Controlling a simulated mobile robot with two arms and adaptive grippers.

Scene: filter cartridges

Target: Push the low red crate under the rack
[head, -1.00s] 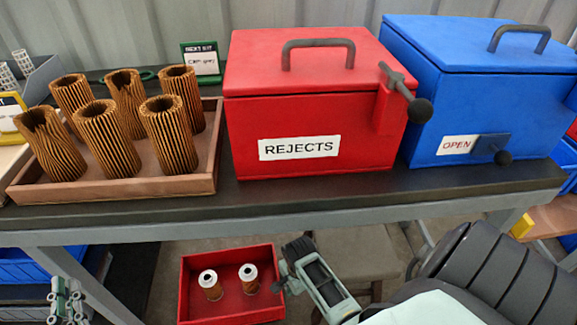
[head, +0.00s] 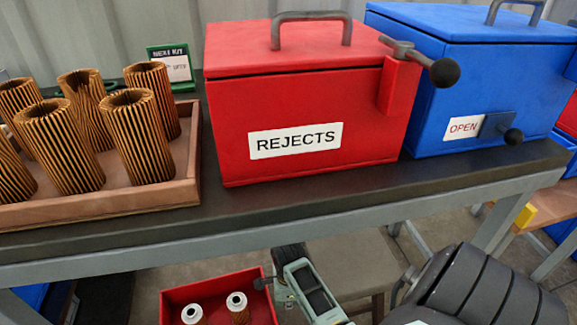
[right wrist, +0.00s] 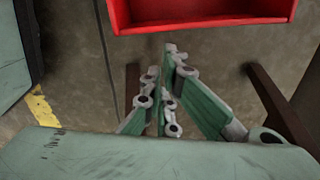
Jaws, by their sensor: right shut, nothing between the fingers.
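The low red crate (head: 218,282) is on the floor below the front edge of the dark-topped, grey-framed bench (head: 300,238), apparently the rack; its lower part is cut off. Two white-topped cartridges (head: 237,304) stand in it. My right gripper (head: 264,284) overlaps the crate's right side in the head view. In the right wrist view the crate's red wall (right wrist: 205,24) is at the top, and the gripper's closed, empty fingertips (right wrist: 174,52) point at it with a small gap in the picture. Contact cannot be told. My left gripper is not in view.
On the bench stand a brown tray (head: 100,216) of pleated filters, a red REJECTS box (head: 300,110) and a blue box (head: 460,85). A brown stool-like thing (head: 375,272) is behind my right arm. Bare floor (right wrist: 70,60) shows around the gripper.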

